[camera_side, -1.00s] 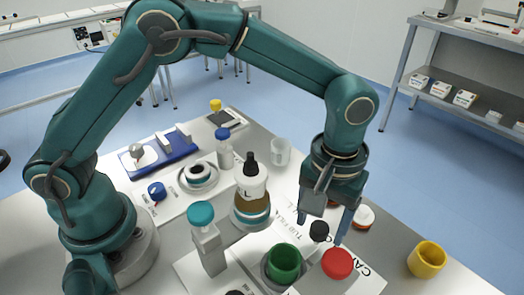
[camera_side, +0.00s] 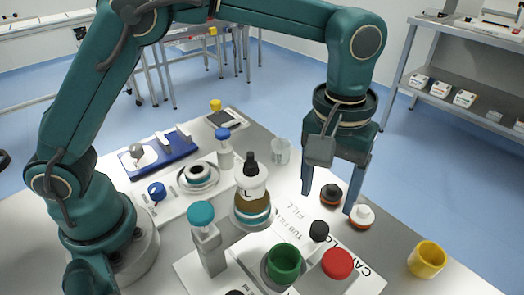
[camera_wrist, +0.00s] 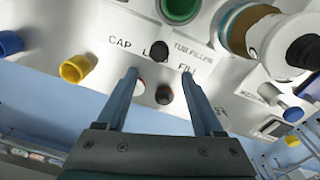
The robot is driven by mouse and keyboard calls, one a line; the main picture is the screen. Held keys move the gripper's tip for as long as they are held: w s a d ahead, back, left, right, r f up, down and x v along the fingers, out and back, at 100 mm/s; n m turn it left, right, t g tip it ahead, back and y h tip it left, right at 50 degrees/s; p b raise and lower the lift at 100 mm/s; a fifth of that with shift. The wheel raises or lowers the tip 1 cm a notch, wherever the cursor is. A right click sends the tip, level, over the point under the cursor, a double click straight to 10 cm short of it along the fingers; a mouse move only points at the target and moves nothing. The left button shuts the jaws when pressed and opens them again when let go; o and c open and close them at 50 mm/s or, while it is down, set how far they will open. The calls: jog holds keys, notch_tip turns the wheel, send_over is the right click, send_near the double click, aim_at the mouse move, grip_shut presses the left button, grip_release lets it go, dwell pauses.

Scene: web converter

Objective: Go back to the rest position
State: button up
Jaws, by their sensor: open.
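My gripper (camera_side: 328,202) is open and empty, held above the right part of the table in the side view. In the wrist view its two fingers (camera_wrist: 160,78) are spread apart with nothing between them. Below the fingers stand a small dark-topped piece (camera_side: 331,192) and a white-topped piece (camera_side: 361,215), both with orange-red lower edges. They also show near the fingers in the wrist view, the dark one (camera_wrist: 164,95) and the white one (camera_wrist: 137,87). The fingers appear apart from both pieces.
Near the front are a green cup (camera_side: 284,262), a red cap (camera_side: 337,263), a black cap (camera_side: 319,231) and a yellow cup (camera_side: 427,259). A dropper bottle (camera_side: 251,182) stands mid-table; a clear beaker (camera_side: 281,151) is behind it. The space above the table's right side is free.

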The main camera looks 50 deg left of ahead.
jog(key=s+a+r+n+t, duration=0.1)
jog(key=s+a+r+t, duration=0.25)
jog(key=a+r, duration=0.7)
jog(key=s+a+f+m+t, duration=0.1)
jog(key=s+a+f+m, duration=0.3)
jog(key=s, duration=0.5)
jog(key=shift+s+a+f+t, duration=0.15)
jog(key=shift+a+f+t, duration=0.2)
jog(key=shift+a+f, duration=0.5)
